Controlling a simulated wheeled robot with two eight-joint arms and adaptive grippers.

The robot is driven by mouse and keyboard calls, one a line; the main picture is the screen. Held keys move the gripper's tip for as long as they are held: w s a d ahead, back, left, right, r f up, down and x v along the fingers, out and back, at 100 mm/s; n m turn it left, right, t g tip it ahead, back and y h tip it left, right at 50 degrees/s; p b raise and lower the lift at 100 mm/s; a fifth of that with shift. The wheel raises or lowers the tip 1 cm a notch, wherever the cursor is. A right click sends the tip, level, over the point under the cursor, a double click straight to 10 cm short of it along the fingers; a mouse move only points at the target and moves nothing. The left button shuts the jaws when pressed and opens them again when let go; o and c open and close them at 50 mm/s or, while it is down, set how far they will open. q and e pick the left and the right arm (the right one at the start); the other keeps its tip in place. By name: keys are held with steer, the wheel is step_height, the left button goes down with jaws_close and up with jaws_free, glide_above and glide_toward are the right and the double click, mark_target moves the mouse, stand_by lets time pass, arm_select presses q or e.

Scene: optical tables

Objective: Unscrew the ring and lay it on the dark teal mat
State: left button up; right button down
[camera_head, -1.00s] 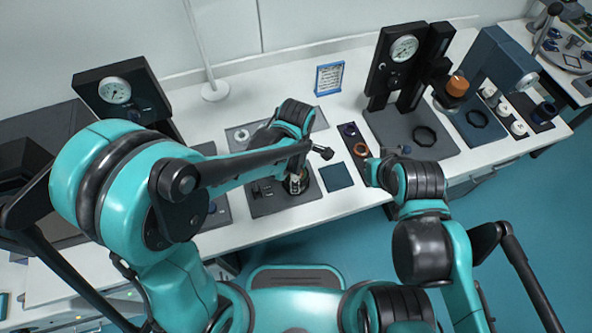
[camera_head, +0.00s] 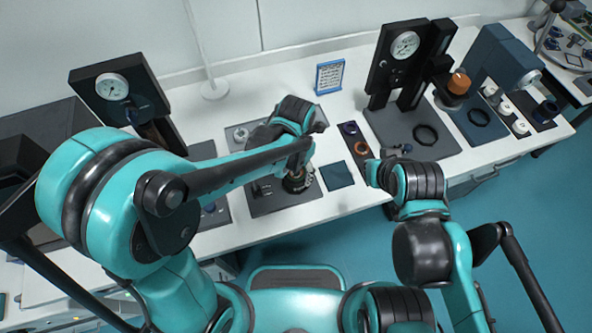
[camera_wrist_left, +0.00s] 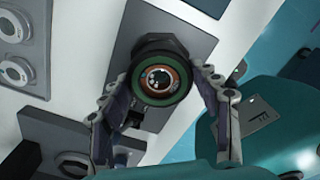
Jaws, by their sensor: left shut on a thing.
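My left gripper (camera_wrist_left: 161,76) is shut on the ring (camera_wrist_left: 151,99), a dark ring with a green face, in the left wrist view. One finger lies on each side of it. The ring is at the top of a fixture on a dark grey plate. An orange-brown band and a lens-like centre show inside the ring. In the head view the fixture (camera_head: 296,184) is partly hidden by my left gripper (camera_head: 302,160). The dark teal mat (camera_head: 337,176) lies bare just right of the plate. My right gripper (camera_head: 374,174) hangs near the table's front edge, its fingers unclear.
A narrow dark tray (camera_head: 360,160) with a dark blue ring (camera_head: 350,128) and an orange ring (camera_head: 361,148) is right of the mat. A gauge stand (camera_head: 400,65) and a small sign (camera_head: 329,76) stand behind. White table shows around the mat.

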arm_select(q)
steer(key=o, duration=1.2)
steer(key=shift+c, duration=0.7)
steer(key=m, duration=0.3)
steer(key=shift+m, duration=0.4)
steer(key=m, duration=0.6)
steer(key=shift+m+b, duration=0.35)
steer(key=shift+m, duration=0.05)
steer(key=m, duration=0.3)
steer(key=shift+r, duration=0.1)
steer(key=m, duration=0.4)
steer(key=shift+m, duration=0.3)
steer(key=shift+b, duration=0.35)
